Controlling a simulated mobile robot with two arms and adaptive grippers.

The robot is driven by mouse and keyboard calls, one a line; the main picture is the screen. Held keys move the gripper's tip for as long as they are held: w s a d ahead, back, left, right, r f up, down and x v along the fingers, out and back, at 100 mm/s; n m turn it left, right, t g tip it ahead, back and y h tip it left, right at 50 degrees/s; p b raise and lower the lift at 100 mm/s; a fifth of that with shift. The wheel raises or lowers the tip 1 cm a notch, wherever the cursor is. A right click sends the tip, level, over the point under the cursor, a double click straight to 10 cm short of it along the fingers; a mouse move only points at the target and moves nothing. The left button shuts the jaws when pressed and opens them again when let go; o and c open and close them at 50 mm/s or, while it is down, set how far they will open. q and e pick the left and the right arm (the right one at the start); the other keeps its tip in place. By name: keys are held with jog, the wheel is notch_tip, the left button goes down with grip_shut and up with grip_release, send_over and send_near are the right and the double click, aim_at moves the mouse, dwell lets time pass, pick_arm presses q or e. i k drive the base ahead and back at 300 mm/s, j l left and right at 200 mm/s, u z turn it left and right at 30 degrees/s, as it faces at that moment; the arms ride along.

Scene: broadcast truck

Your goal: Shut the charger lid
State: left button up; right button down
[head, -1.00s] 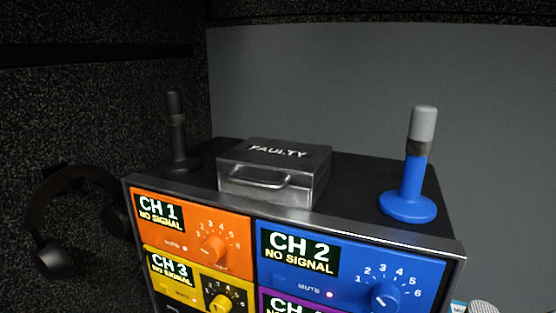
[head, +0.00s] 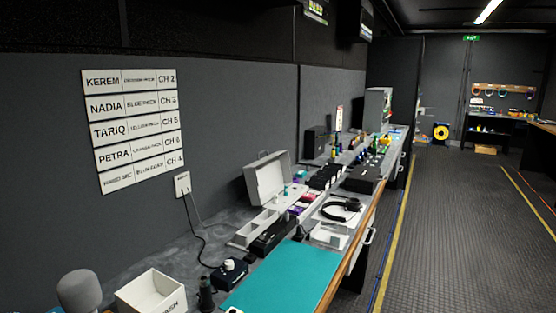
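A light grey lid (head: 268,179) stands raised and open on the bench, left of centre in the head view. It leans back toward the wall and looks like the charger lid. Small teal and purple items sit at its foot, too small to make out. A low pale tray (head: 240,236) lies in front of it; I cannot tell whether the two are joined. Neither of my grippers is in view.
A teal mat (head: 287,277) covers the near bench. A white box (head: 150,291), grey foam-topped object (head: 79,290), black knobbed device (head: 229,272) and headset (head: 342,210) are around it. The floor (head: 458,222) at right is clear.

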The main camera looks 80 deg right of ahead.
aim_at(269, 175)
jog(key=k+z, duration=0.1)
jog(key=z, duration=0.3)
jog(key=k+z, duration=0.1)
jog(key=z, duration=0.3)
jog(key=l+z, duration=0.1)
jog(key=z, duration=0.3)
jog(key=i+l+z, duration=0.15)
jog(key=l+z, duration=0.2)
jog(key=i+l+z, duration=0.5)
jog(key=l+z, duration=0.2)
jog(key=l, duration=0.1)
